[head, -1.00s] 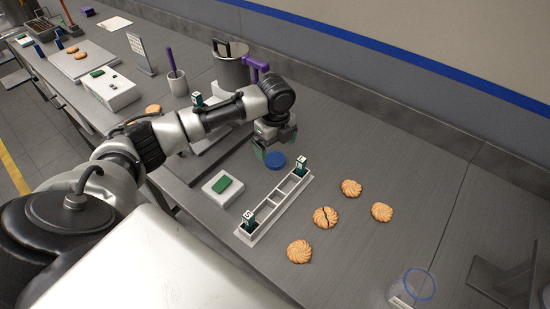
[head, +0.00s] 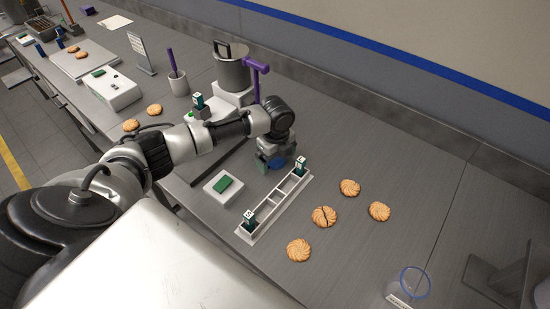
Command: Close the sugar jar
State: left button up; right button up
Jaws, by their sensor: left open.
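The sugar jar (head: 414,283) is a clear jar with a blue ring at its open top and a white label low on its side. It stands at the lower right of the head view. My right gripper is out of view.
A white box with a green button (head: 222,184) is left of the tray. A metal pot (head: 231,74) stands behind.

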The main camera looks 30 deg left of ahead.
aim_at(276, 160)
pick_arm(q)
jog(key=c, duration=1)
jog(key=shift+o, duration=0.2)
jog(key=shift+r, duration=0.1)
notch_tip(276, 160, up, 18)
jog(key=b, duration=0.2)
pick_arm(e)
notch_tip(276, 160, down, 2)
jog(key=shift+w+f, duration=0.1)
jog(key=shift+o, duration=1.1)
